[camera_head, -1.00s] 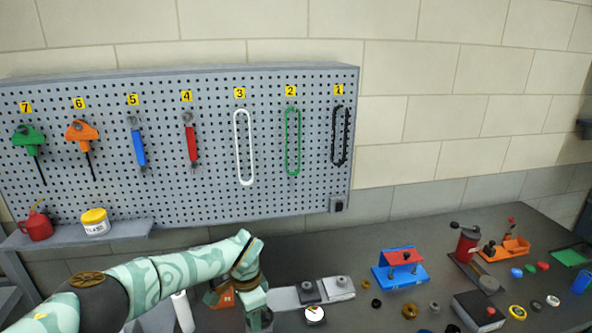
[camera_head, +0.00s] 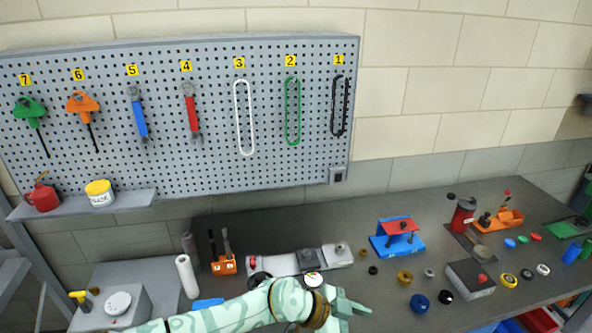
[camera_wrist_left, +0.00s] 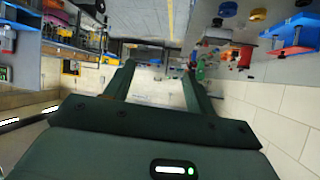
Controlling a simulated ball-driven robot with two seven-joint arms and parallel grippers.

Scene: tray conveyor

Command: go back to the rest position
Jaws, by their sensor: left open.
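My left arm comes in low from the bottom left in the head view. Its gripper (camera_head: 350,305) is at the bottom middle, over the near part of the dark bench (camera_head: 385,285). In the left wrist view the two dark fingers (camera_wrist_left: 160,80) are spread apart with nothing between them. The wrist view is rolled sideways, with the bench things at its top right and the floor and shelving to the left. My right gripper is not in view.
A grey device (camera_head: 325,258) stands just behind my arm. A blue and red fixture (camera_head: 397,238), a black box (camera_head: 470,280) and several loose rings lie to the right. A pegboard (camera_head: 215,95) with hung tools is on the wall.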

